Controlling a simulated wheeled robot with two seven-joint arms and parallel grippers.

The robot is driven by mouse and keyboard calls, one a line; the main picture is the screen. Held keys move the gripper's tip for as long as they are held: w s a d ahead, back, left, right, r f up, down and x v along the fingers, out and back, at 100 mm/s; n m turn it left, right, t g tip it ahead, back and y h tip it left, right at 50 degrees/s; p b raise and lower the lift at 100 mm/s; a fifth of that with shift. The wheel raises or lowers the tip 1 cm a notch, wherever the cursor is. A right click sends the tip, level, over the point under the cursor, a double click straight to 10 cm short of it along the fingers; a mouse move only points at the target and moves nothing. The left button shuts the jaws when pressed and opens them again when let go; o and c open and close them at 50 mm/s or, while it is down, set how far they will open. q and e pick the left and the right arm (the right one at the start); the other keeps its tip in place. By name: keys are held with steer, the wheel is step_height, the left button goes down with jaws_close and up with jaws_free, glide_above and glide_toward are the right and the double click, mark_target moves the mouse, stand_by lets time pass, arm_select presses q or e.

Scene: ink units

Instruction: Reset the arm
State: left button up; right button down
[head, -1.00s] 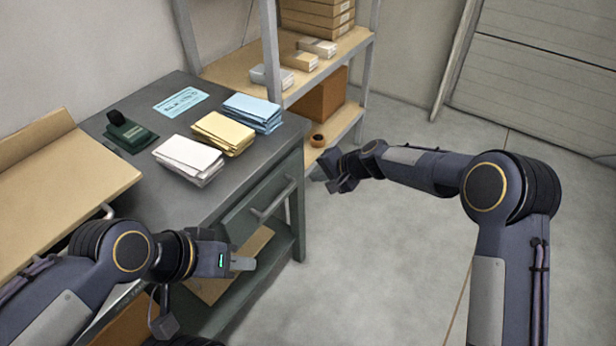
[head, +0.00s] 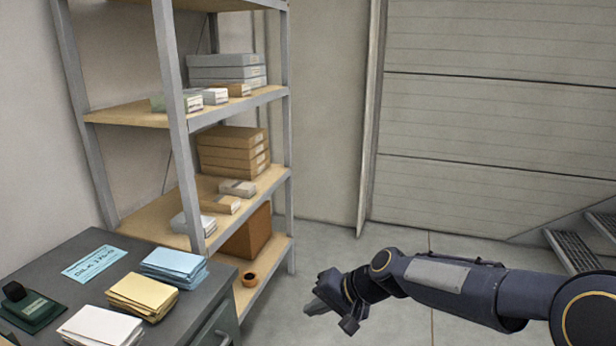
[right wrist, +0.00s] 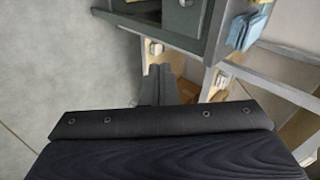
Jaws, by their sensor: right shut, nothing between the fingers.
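My right arm (head: 440,280) reaches in from the right in the head view. My right gripper (head: 318,307) is shut and empty, over open floor to the right of the desk and in front of the shelf. In the right wrist view its closed fingers (right wrist: 160,85) show with nothing between them, and the desk and shelf are beyond. My left gripper is out of the head view.
A grey desk (head: 95,247) at lower left holds white, yellow and blue envelope stacks, a blue card and a dark green stamp. A metal shelf (head: 178,130) with boxes stands behind. Metal steps (head: 575,250) are at right. The floor (head: 370,250) between is clear.

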steer(key=s+d+r+n+t+h, duration=0.1)
steer(key=s+d+r, duration=0.2)
steer(key=s+d, duration=0.4)
steer(key=s+d+r+h, duration=0.1)
steer(key=s+d+r, duration=0.1)
steer(key=s+d, duration=0.55)
steer(key=s+d+f+t+h, duration=0.1)
steer(key=s+d+f, duration=0.15)
steer(key=s, duration=0.45)
steer(key=s+d+f+h, duration=0.1)
steer(key=s+d, duration=0.2)
steer(key=s, duration=0.5)
step_height(320, 180, up, 12)
steer(key=p, duration=1.2)
steer(key=shift+w+a+f, duration=0.15)
steer(key=shift+w+a, duration=0.1)
